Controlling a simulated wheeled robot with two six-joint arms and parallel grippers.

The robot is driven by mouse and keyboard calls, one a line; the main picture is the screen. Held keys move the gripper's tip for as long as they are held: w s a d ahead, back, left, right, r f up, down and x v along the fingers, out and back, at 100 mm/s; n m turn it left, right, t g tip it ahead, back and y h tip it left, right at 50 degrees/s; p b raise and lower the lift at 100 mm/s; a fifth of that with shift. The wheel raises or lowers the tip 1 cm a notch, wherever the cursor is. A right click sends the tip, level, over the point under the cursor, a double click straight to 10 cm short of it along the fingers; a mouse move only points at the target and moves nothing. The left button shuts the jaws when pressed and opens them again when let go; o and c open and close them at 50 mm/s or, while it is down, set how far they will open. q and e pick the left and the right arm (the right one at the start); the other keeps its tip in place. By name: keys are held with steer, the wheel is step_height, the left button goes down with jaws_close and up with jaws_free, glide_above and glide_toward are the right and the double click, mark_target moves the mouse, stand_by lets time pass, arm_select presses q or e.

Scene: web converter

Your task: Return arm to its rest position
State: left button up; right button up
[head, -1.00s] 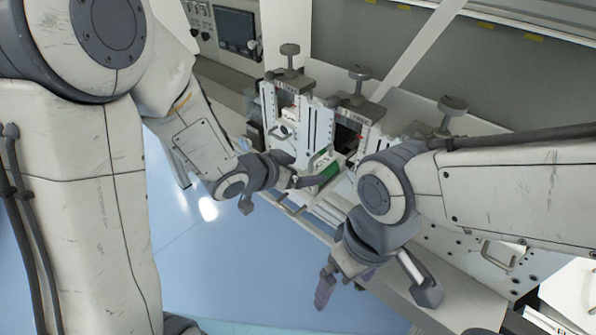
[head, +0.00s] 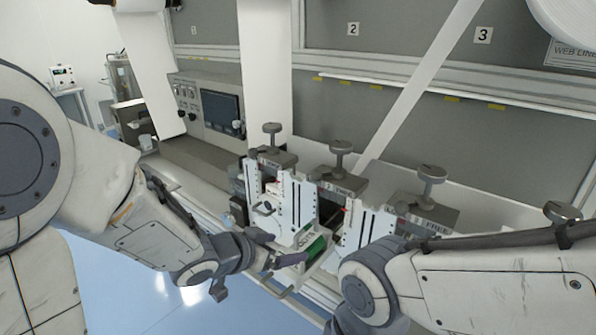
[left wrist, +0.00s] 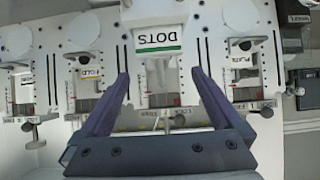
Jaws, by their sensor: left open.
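My left gripper (head: 262,275) is open, low in the middle of the head view, in front of a row of white station plates (head: 292,205). In the left wrist view its two dark purple fingers (left wrist: 160,76) are spread apart with nothing gripped. A white block labelled DOTS with a green stripe (left wrist: 158,40) shows beyond and between the fingertips. In the head view its green part (head: 316,247) is just right of the gripper; whether a finger touches it I cannot tell. My right arm comes in from the right, and its gripper is below the frame.
Grey knobs (head: 341,147) top the stations. A control panel with a dark screen (head: 221,108) stands behind at left. A white diagonal post (head: 408,85) crosses the grey back wall. Blue floor (head: 120,300) is clear at lower left.

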mark_target(300, 245)
arm_select(q)
steer(key=shift+w+d+p, duration=0.25)
steer(key=shift+d+p, duration=0.05)
steer(key=shift+p, duration=0.3)
steer(key=shift+w+d+f+p, duration=0.3)
steer(key=shift+w+f+p, duration=0.15)
steer(key=shift+p, duration=0.45)
steer(key=p+x, duration=0.1)
steer(key=x, duration=0.6)
steer(key=shift+w+f, duration=0.15)
steer(key=shift+f, duration=0.2)
steer(key=shift+w+d+f, duration=0.15)
steer(key=shift+w+d, duration=0.1)
steer(key=shift+w, duration=0.05)
steer(key=shift+s+a, duration=0.1)
